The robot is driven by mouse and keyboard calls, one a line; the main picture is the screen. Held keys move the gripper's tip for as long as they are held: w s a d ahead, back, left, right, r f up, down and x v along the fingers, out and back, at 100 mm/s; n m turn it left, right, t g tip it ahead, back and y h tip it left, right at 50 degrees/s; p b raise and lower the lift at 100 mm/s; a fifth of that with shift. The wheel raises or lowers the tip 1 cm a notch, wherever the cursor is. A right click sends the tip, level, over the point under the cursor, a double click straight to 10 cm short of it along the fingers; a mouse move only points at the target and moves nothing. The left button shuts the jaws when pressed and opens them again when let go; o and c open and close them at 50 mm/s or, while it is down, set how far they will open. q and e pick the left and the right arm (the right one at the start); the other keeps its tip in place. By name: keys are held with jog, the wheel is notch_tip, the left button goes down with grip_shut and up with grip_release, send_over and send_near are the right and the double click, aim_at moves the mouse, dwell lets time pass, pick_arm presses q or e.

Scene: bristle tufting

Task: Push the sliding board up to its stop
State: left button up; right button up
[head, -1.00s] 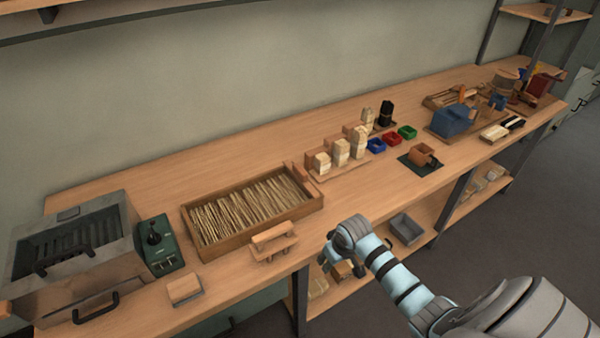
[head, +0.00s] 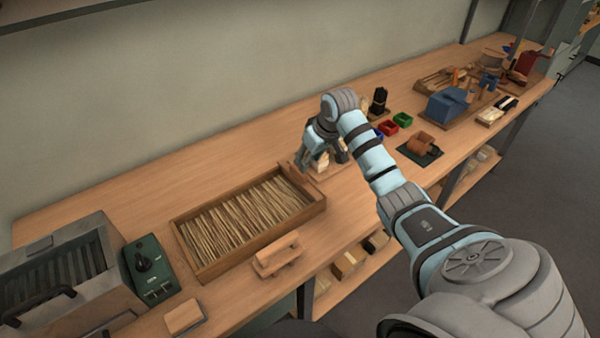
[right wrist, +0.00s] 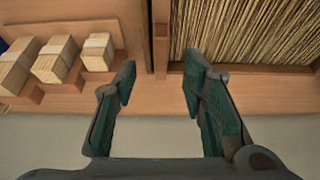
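The wooden tray (head: 250,250) full of pale bristles (head: 250,212) lies on the bench, and its end wall (right wrist: 160,40) shows in the right wrist view. Wooden pieces stand at the tray's far right end. I cannot tell for sure which piece is the sliding board. My left gripper is not in view.
Banded bundles (right wrist: 55,60) stand in a row beside the tray. A green control box (head: 150,268) and a grey metal machine (head: 60,270) are at left. A small wooden stand (head: 277,255) is at the bench's front. Coloured bins (head: 388,127) lie to the right. The back left bench is clear.

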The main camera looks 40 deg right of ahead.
aim_at(299, 181)
jog(key=b+x, duration=0.1)
jog(key=x, duration=0.8)
jog(key=shift+w+a+r+b, duration=0.1)
jog(key=shift+w+b, duration=0.1)
jog(key=shift+b, duration=0.15)
jog(key=shift+w+f, duration=0.1)
jog(key=shift+f, duration=0.15)
jog(key=shift+s+r, duration=0.15)
jog(key=shift+s, duration=0.05)
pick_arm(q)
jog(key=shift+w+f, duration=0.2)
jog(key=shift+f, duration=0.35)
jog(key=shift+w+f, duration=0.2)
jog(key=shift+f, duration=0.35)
pick_arm(e)
grip_shut()
